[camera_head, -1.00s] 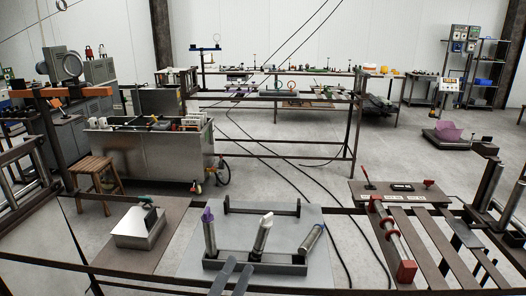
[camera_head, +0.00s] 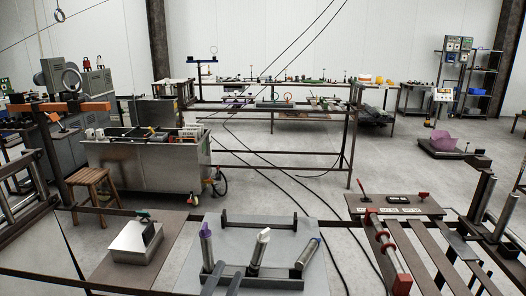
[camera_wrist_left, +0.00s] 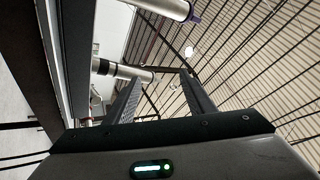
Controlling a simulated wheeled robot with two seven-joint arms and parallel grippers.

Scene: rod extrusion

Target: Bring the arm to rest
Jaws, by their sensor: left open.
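My left gripper (camera_head: 224,279) is at the bottom edge of the head view, its two fingers apart with nothing visible between them. It also shows open in the left wrist view (camera_wrist_left: 160,88). The fingers overlap the near side of a dark rack (camera_head: 296,273) on a grey plate (camera_head: 315,282). The rack holds a purple-topped metal cylinder (camera_head: 206,244), a white-topped cylinder (camera_head: 258,250) and a tilted cylinder with a blue end (camera_head: 308,252). Metal cylinders also show beyond the fingers in the left wrist view (camera_wrist_left: 125,71). My right gripper is not in view.
A metal box (camera_head: 134,244) sits on a brown plate at the left. A slatted dark frame with red-ended bars (camera_head: 391,256) stands at the right. Behind are a steel tank (camera_head: 147,169), a wooden stool (camera_head: 92,183) and workbenches. Open floor lies between.

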